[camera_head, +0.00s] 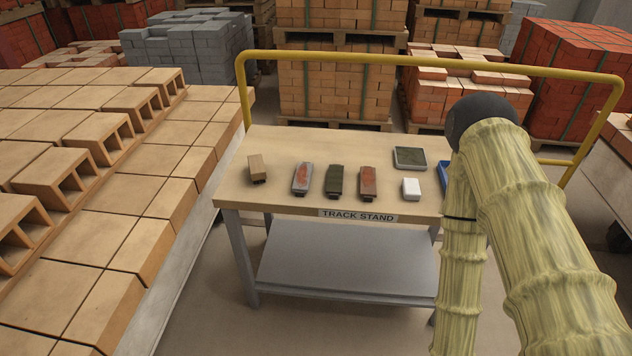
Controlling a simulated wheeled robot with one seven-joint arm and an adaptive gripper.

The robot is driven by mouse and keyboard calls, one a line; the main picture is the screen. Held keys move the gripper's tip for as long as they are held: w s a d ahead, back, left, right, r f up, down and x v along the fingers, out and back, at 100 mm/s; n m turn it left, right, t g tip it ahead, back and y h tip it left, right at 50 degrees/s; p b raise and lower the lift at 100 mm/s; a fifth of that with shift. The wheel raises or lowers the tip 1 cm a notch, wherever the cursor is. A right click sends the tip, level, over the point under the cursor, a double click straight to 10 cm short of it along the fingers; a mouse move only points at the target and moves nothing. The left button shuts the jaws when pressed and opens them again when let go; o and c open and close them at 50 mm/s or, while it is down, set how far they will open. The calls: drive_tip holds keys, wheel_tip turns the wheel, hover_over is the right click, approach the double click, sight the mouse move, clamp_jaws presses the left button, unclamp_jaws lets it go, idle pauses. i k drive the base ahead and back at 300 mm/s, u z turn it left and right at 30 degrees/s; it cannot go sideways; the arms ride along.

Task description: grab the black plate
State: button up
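A flat square piece (410,157) with a dark face and a pale rim lies at the back right of the table top; it is the most plate-like dark thing in view. A dark green-black block (334,180) with a narrower front end lies near the middle of the table. I cannot tell for certain which of them is the black plate. My gripper is not in view; my sleeved arm fills the right side and runs down out of the frame. Nothing is seen touching either dark thing.
The table (290,149) is labelled TRACK STAND, with a yellow rail (420,61) behind. It also bears a tan block (257,168), grey-red block (302,178), brown-red block (368,184), white block (411,189) and partly hidden blue item (440,178). Hollow bricks (70,165) stand left.

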sight(334, 176)
drive_tip(key=u, duration=1.45)
drive_tip(key=i, duration=1.25)
drive_tip(key=z, duration=1.2)
